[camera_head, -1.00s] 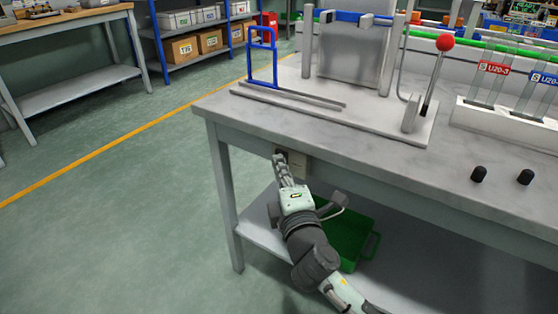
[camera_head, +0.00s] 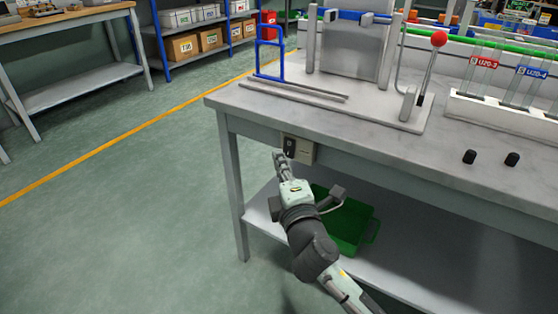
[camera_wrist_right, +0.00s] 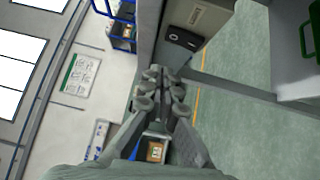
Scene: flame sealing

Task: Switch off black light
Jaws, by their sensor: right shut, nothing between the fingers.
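A beige switch box (camera_head: 303,151) with a black switch (camera_head: 289,147) is fixed to the front edge of the grey workbench (camera_head: 350,130), near its left corner. In the right wrist view the box (camera_wrist_right: 205,20) and its black switch (camera_wrist_right: 183,39) show at the top, with a pale mark on the switch; I cannot tell its position. My right gripper (camera_head: 280,157) is shut and empty, just below and left of the switch. In the wrist view its fingertips (camera_wrist_right: 160,76) are apart from the switch. My left gripper is not in view.
A green crate (camera_head: 352,222) sits on the bench's lower shelf. On top stand a lever with a red ball (camera_head: 439,39), a blue frame (camera_head: 270,52) and two black knobs (camera_head: 490,158). The floor left of the bench is clear.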

